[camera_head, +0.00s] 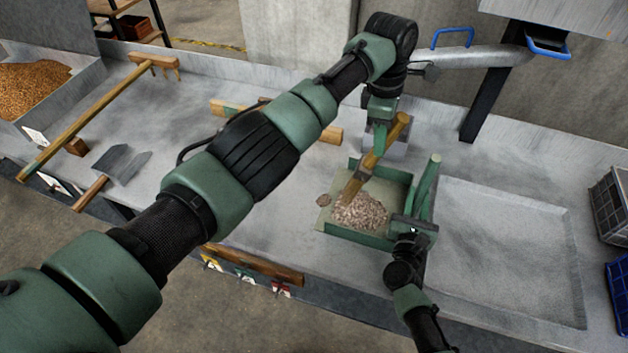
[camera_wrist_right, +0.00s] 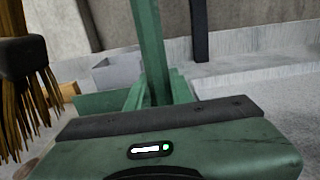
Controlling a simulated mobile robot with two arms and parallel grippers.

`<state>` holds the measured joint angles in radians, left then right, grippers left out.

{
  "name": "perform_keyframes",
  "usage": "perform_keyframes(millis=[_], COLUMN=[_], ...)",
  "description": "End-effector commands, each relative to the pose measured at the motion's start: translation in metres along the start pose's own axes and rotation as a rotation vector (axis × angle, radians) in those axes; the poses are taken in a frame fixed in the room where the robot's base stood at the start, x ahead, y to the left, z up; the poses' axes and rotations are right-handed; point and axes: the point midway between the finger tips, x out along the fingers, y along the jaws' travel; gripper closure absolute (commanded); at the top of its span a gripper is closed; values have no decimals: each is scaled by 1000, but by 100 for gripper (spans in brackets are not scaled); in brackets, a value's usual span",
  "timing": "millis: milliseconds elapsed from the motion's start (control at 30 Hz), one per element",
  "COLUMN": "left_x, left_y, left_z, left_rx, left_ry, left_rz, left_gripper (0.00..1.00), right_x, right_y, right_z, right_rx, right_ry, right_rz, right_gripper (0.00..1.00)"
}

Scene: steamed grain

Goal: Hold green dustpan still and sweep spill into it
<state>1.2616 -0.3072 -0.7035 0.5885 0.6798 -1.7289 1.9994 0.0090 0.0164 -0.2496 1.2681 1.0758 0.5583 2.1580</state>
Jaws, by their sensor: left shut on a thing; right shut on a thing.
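The green dustpan (camera_head: 375,238) lies on the grey worktop with a heap of pale grain (camera_head: 362,212) inside it. In the right wrist view the green dustpan handle (camera_wrist_right: 150,50) stands upright and the brush bristles (camera_wrist_right: 30,105) hang at the left; the fingertips are hidden.
A grain-filled bin (camera_head: 30,88) is at the far left. A long-handled wooden tool (camera_head: 90,118) and a small shovel (camera_head: 120,163) lie on the left worktop. A shallow recess (camera_head: 510,245) is to the right. A grey crate (camera_head: 610,205) and a blue crate (camera_head: 620,290) stand at the right edge.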

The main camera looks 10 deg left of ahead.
Motion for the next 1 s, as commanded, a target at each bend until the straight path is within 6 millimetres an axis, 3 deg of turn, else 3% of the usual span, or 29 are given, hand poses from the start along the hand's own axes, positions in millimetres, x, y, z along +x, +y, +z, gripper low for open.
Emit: perform_keyframes(millis=[167,200,267,667,767,1000], left_x=[0,0,0,0,0,0], left_y=[0,0,0,0,0,0], left_z=[0,0,0,0,0,0], left_rx=[0,0,0,0,0,0], left_ry=[0,0,0,0,0,0], left_rz=[0,0,0,1,1,1], left_gripper=[100,100,100,100,100,100], right_x=[0,0,0,-6,-19,-70], right_y=[0,0,0,0,0,0], right_z=[0,0,0,0,-1,-2], right_rx=[0,0,0,0,1,0], right_ry=[0,0,0,1,2,4], right_rz=[0,0,0,0,1,1], right_gripper=[100,67,53,53,53,53])
